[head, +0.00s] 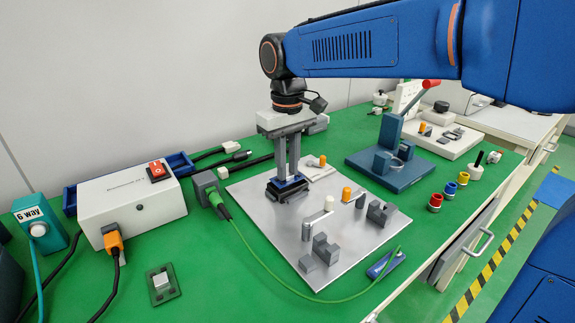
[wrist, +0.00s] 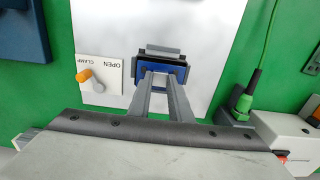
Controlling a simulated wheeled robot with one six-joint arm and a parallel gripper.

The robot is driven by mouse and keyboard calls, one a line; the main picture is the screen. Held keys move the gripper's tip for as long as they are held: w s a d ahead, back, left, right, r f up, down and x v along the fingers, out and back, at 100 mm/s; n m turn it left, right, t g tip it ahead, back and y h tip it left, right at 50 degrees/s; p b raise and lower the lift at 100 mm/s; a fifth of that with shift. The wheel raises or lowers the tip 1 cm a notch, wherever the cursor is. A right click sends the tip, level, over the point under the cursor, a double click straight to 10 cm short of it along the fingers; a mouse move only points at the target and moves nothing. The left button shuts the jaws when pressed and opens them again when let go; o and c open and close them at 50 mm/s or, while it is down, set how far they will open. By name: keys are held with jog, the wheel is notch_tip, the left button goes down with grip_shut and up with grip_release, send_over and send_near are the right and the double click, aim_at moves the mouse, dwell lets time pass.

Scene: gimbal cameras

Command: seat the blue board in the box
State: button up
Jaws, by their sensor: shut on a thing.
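The blue board (wrist: 180,75) is a small blue piece between my fingertips. My gripper (head: 289,178) points straight down from the arm and is shut on the board. The dark box (head: 286,193) stands on the grey metal plate (head: 262,213), directly under the fingers. It shows in the wrist view (wrist: 158,51) as a dark frame around the board. In the head view only a little blue (head: 292,183) shows at the box's top, so I cannot tell how deep the board sits. The fingers (wrist: 164,82) hide part of it.
An orange-knobbed clamp lever (wrist: 84,76) sits beside the box, on a panel marked OPEN and CLAMP. Grey blocks (head: 326,249) and another orange knob (head: 347,194) stand on the plate. A green cable (head: 250,250) curves around its front. A blue press (head: 385,165) stands behind right.

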aim_at(288, 174)
jog(key=shift+f, duration=1.5)
jog(key=o, duration=1)
jog(key=shift+c, duration=0.2)
notch_tip(288, 174, up, 17)
jog(key=shift+r, duration=0.2)
